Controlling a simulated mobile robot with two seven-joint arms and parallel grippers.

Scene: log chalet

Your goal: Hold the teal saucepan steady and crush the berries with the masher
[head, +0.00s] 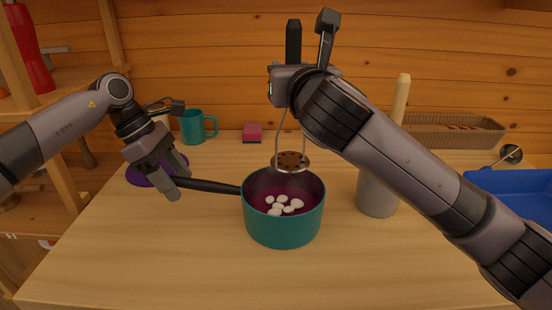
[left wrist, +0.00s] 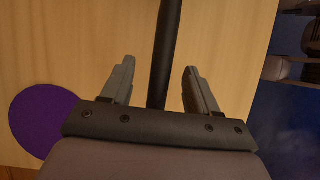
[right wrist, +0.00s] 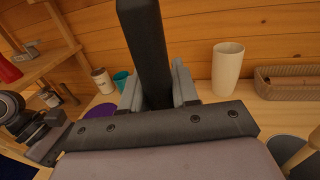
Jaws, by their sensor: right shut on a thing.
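The teal saucepan (head: 283,228) stands upright on the wooden worktop, its dark handle (head: 212,186) pointing left. White berries (head: 284,206) lie in purple-red contents inside it. My left gripper (head: 177,178) is at the handle's end; the left wrist view shows the handle (left wrist: 165,55) between its spread fingers, with gaps on both sides. My right gripper (head: 290,86) is shut on the masher's black handle (head: 293,42), which also shows in the right wrist view (right wrist: 145,50).
A purple mat (head: 145,178) and a teal mug (head: 194,127) are at the back left, near a pink sponge (head: 252,132). A grey container (head: 376,195) stands right of the pan. A blue tray (head: 515,192) and a basket (head: 452,133) are farther right. The worktop's front is clear.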

